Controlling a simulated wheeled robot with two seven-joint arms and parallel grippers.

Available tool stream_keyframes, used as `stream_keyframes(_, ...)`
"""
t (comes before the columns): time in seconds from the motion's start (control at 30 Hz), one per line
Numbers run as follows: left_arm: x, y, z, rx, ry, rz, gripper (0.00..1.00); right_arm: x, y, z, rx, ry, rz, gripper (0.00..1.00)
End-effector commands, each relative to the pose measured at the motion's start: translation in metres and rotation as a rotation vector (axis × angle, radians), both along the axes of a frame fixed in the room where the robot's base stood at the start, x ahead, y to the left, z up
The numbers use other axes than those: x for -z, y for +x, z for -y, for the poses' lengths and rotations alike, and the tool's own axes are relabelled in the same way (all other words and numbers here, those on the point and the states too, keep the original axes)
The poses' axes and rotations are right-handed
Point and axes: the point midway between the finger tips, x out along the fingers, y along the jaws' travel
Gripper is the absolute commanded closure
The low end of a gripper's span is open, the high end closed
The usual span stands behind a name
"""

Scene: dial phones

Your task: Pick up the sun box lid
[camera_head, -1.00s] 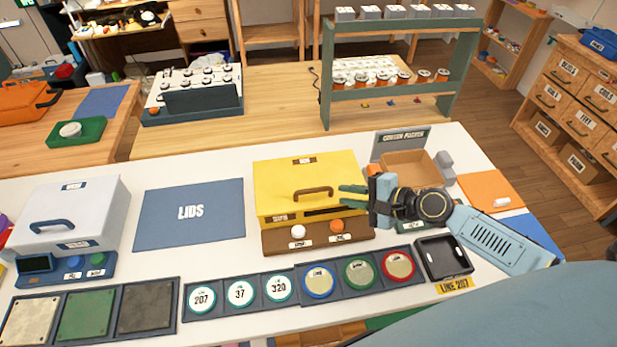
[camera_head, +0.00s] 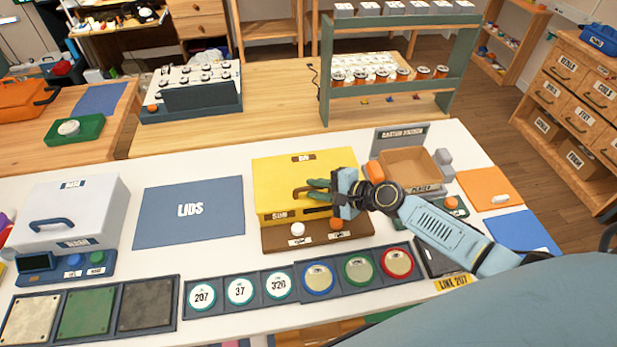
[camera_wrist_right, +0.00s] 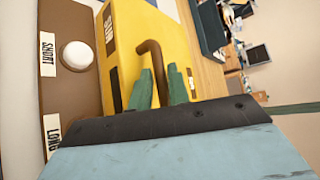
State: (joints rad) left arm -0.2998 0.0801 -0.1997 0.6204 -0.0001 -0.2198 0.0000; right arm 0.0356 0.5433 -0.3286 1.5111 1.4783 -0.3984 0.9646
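The yellow sun box (camera_head: 285,170) stands on the white table with its lid on and a brown handle (camera_head: 300,192) on top. In the right wrist view the yellow box (camera_wrist_right: 125,30) and its curved brown handle (camera_wrist_right: 150,48) are seen close up. My right gripper (camera_head: 314,189) is at the handle, reaching in from the right. In the right wrist view its two green fingers (camera_wrist_right: 160,68) are apart, with part of the handle between them. Contact cannot be told. My left gripper is not in view.
A blue LIDS mat (camera_head: 190,228) lies left of the box, clear. A brown base with a white knob (camera_head: 297,229) and an orange knob (camera_head: 335,224) fronts the box. A cardboard carton (camera_head: 409,167) stands to the right. Round discs in trays line the table's front.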

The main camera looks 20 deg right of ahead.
Motion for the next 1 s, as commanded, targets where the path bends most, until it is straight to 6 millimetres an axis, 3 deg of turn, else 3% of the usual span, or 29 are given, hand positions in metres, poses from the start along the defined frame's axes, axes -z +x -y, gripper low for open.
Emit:
stream_keyframes(0.03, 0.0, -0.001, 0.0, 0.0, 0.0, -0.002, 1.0, 0.0, 0.0, 0.0, 0.0, 0.0, 0.0, 0.85)
stream_keyframes(0.17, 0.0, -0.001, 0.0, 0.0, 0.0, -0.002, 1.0, 0.0, 0.0, 0.0, 0.0, 0.0, 0.0, 1.0)
stream_keyframes(0.57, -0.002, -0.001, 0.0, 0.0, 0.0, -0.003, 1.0, -0.004, 0.0, 0.0, 0.001, 0.0, 0.003, 1.0)
stream_keyframes(0.67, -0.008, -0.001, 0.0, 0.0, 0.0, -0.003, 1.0, -0.016, 0.0, 0.0, -0.001, 0.001, 0.005, 1.0)
stream_keyframes(1.0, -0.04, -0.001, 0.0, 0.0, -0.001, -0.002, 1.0, -0.083, 0.0, 0.0, -0.001, 0.0, 0.005, 1.0)
